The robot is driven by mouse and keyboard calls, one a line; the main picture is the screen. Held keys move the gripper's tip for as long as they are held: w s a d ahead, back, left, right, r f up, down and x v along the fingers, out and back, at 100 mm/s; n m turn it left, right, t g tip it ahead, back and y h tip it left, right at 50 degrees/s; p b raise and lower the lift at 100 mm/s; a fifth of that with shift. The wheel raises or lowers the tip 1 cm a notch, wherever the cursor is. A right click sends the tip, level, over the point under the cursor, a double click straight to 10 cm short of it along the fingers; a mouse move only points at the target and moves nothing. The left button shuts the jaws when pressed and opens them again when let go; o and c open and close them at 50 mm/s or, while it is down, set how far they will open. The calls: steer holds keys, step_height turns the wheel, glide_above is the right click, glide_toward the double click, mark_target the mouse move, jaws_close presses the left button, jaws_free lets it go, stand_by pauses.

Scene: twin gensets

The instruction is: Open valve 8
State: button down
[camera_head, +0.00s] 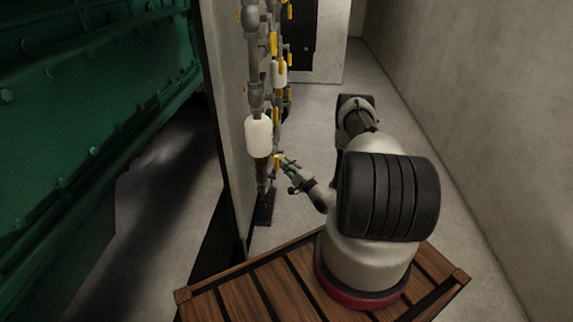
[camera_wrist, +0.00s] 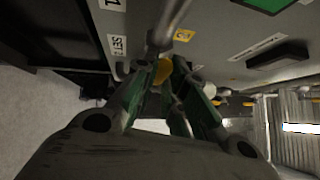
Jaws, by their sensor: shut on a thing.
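My gripper (camera_head: 283,168) reaches left to the lower part of the pipe run, just below a white cylinder (camera_head: 258,136) on the pipe. In the wrist view its green-padded fingers (camera_wrist: 165,80) are shut on a yellow valve handle (camera_wrist: 163,71), beside a grey pipe (camera_wrist: 168,24). A yellow handle also shows at the gripper in the head view (camera_head: 277,160). A small yellow tag (camera_wrist: 184,35) is on the panel near the pipe; its number is too blurred to be sure of. The fingers hide part of the handle and the valve body.
Several other yellow handles sit along the pipes on the panel (camera_head: 228,90). A large green machine (camera_head: 90,90) stands left of the panel. A bare wall (camera_head: 470,120) closes the right side. The floor (camera_head: 310,120) between panel and wall is clear.

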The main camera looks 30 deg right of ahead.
steer(key=c, duration=1.5)
jaws_free()
steer(key=shift+o, duration=0.2)
steer(key=v, duration=1.2)
